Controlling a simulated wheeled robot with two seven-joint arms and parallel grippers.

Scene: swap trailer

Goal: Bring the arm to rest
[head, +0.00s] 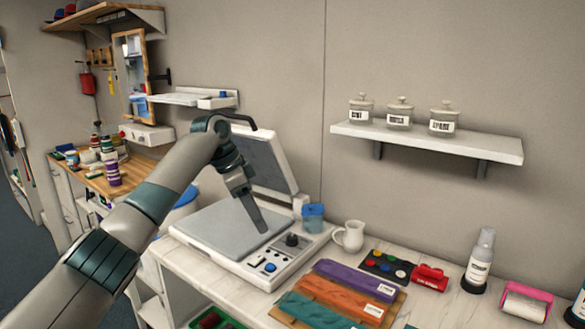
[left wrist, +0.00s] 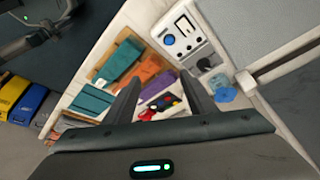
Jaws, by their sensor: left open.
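My left arm reaches in from the left in the head view. My left gripper (head: 257,215) points down above the grey bed of an open flatbed machine (head: 215,238), near its control panel. In the left wrist view the two fingers of my left gripper (left wrist: 164,92) stand apart with nothing between them. Below them lie folded cloths and a dark palette with coloured dots (left wrist: 168,103). I cannot tell whether the fingertips touch the machine. My right gripper is in neither view.
The machine's lid (head: 262,158) stands raised behind the gripper. A blue cup (head: 313,218) and a white jug (head: 349,236) stand right of it. Folded cloths (head: 345,290) lie in front. A wall shelf (head: 430,141) holds labelled jars. A wooden bench with bottles is at left.

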